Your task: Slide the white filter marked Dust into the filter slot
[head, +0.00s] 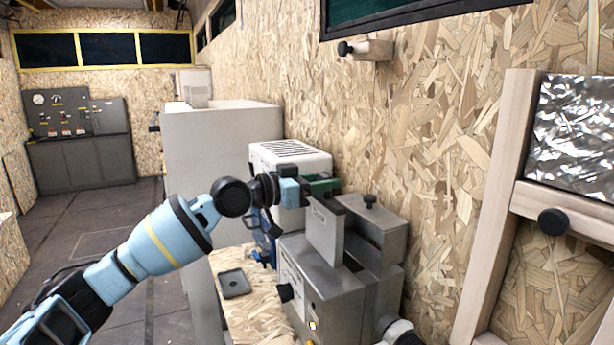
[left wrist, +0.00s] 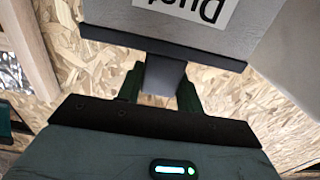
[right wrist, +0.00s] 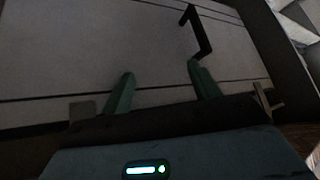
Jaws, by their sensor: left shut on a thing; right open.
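The filter (head: 325,232) is a flat pale-grey panel standing upright over the grey metal housing (head: 322,283) in the head view. In the left wrist view the filter (left wrist: 160,22) shows a white label reading Dust upside down, and a dark edge strip with a grey tab. My left gripper (head: 322,186) is shut on that tab, above the panel. The filter's lower edge meets the housing's top in the picture; I cannot tell whether it is in the slot, whose opening is hidden. My right gripper (right wrist: 160,88) is open and empty, facing a pale panel with a black handle (right wrist: 196,32).
A white vented box (head: 290,152) stands behind the housing. A dark tray (head: 235,284) lies on the wooden bench (head: 255,315) left of it. A grey block with a black knob (head: 370,203) adjoins the housing at right, near the chipboard wall (head: 430,110).

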